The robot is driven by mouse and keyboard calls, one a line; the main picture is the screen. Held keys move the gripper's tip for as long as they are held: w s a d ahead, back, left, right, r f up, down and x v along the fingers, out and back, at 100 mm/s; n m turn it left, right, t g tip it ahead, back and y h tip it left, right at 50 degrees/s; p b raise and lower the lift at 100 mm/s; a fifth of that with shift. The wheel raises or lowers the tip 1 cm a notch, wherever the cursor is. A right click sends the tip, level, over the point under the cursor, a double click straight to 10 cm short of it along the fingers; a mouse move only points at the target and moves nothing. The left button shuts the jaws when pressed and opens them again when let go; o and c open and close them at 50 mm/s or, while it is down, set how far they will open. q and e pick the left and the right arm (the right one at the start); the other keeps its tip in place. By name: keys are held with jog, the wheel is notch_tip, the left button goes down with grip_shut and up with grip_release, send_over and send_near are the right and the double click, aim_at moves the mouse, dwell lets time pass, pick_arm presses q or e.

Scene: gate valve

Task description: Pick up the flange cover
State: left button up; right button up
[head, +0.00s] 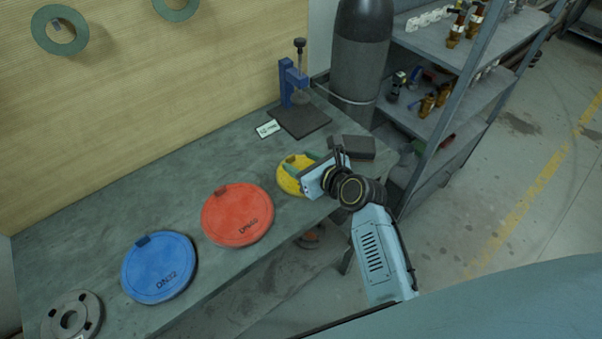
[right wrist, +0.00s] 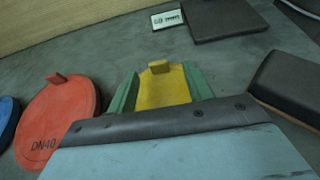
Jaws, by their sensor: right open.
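Three round flange covers lie flat on the grey bench (head: 95,222): a blue one marked DN32 (head: 158,266), a red one marked DN40 (head: 237,213) and a smaller-looking yellow one (head: 287,179). My right gripper (head: 303,165) is over the yellow cover and hides part of it. In the right wrist view its two green fingers (right wrist: 159,86) are apart, one on each side of the yellow cover (right wrist: 163,93) and its small tab. I cannot tell whether they touch it. The red cover (right wrist: 58,120) is to the left there. My left gripper is not in view.
A grey metal flange (head: 72,318) lies at the bench's near left end. A dark block (head: 352,147) sits right beside my right gripper. A blue stand on a dark plate (head: 299,121) and a small label (head: 268,128) are behind. A cylinder (head: 360,50) and shelf rack (head: 450,90) stand right.

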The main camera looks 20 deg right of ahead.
aim_at(291, 158)
jog(key=x, duration=0.3)
jog(key=shift+w+a+f, duration=0.15)
jog(key=shift+f, duration=0.15)
jog(key=c, duration=1.1)
